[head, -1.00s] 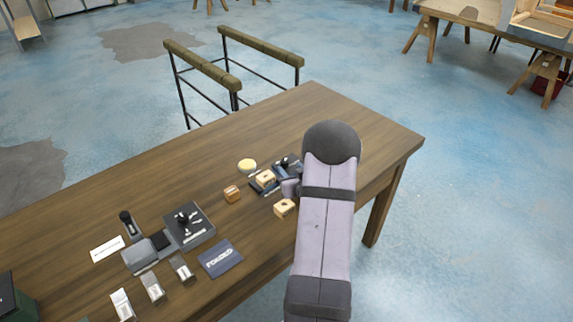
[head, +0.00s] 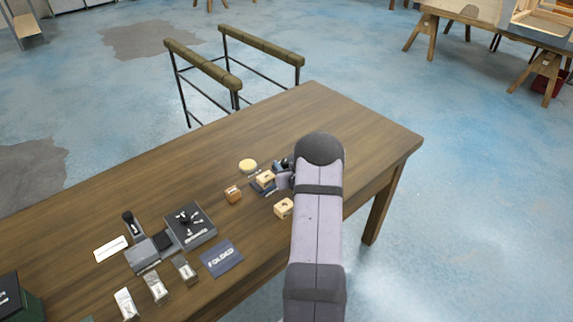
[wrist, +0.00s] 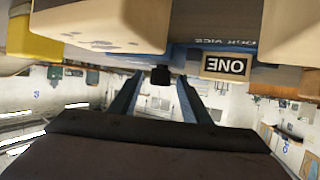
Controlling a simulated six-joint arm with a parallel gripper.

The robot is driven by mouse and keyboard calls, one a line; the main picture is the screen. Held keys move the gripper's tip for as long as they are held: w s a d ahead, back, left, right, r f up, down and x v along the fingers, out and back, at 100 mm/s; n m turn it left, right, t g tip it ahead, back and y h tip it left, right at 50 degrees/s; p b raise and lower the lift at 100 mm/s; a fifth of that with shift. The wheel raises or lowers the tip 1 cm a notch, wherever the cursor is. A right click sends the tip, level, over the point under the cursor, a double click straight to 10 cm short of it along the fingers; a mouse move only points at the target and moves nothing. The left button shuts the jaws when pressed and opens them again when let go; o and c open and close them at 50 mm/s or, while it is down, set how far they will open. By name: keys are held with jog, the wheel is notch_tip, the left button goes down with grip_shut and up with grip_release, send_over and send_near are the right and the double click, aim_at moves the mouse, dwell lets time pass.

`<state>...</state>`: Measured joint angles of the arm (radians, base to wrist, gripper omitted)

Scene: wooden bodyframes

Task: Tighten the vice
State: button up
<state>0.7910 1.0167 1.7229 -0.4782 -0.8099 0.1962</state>
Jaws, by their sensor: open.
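The vice (head: 258,189) is a small blue device on the wooden table, with a pale wooden block (head: 265,178) on top. My arm partly hides its right side in the head view. In the wrist view its blue body (wrist: 178,57) shows beyond my gripper, close up, under pale wooden shapes. My gripper (wrist: 158,82) is open, with its two dark blue fingers apart. A small black knob (wrist: 160,75) shows between the fingertips. It looks like the vice's handle, but I cannot tell whether a finger touches it.
Wooden blocks lie left (head: 233,194) and in front (head: 284,207) of the vice, with a yellow disc (head: 248,166) behind. A "FOLDED" card (head: 221,258), a dark box (head: 191,226) and metal pieces (head: 157,288) fill the table's left part. The far right tabletop (head: 345,125) is clear.

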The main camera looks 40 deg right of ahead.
jog(key=shift+c, duration=0.3)
jog(key=c, duration=1)
jog(key=shift+w+a+m+h+b, duration=0.1)
jog(key=shift+w+m+h+b, duration=0.05)
jog(key=shift+m+h+b, duration=0.5)
jog(key=shift+g+h+b, duration=0.25)
jog(key=shift+g+b, duration=0.05)
jog(key=shift+b, duration=0.05)
jog(key=shift+r, duration=0.1)
jog(key=o, duration=1.1)
jog(key=shift+c, duration=0.2)
jog(key=shift+s+a, duration=0.1)
jog(key=shift+s, duration=0.1)
